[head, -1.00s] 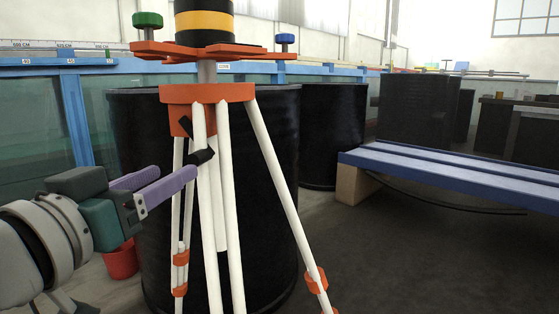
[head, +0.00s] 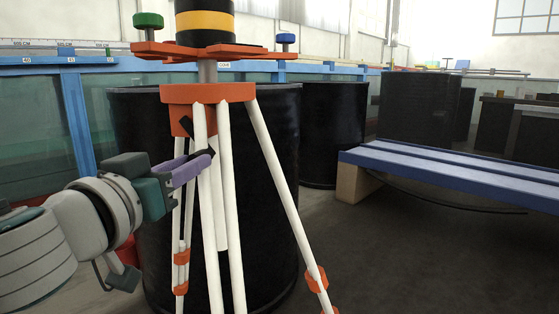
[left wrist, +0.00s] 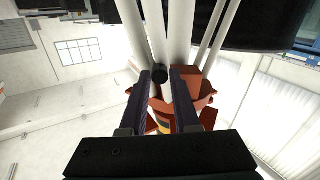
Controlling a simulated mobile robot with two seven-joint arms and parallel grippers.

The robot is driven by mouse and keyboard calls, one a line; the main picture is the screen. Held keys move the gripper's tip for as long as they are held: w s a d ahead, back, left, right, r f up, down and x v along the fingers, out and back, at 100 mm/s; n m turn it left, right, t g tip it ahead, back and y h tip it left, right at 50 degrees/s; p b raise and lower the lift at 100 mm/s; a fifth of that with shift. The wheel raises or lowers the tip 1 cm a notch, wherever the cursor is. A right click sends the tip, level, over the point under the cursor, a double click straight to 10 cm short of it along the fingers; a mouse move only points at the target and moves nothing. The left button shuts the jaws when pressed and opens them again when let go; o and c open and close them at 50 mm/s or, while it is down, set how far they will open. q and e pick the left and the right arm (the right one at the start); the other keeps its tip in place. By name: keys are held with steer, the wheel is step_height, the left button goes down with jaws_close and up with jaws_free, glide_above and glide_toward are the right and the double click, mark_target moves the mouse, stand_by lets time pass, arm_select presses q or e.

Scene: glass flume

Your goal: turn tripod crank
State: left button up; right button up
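The tripod (head: 208,93) stands upright with an orange head and white legs. Its black crank (head: 187,126) hangs below the head on the left side, its lower end mostly hidden by my fingers. My left gripper (head: 207,160), with purple fingers, is at the crank's lower end, in front of the legs. In the left wrist view, the crank's round black knob (left wrist: 160,74) lies between the two dark fingertips of my left gripper (left wrist: 161,78). The fingers are apart, and I see no clear grip on the knob. My right gripper is not in view.
A large black tank (head: 270,190) stands close behind the tripod. A blue bench (head: 450,172) is at the right. A blue-framed glass flume (head: 30,130) runs along the left and back. The floor at the lower right is clear.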

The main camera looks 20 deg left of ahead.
arm_select(q)
jaws_close()
stand_by(1.0)
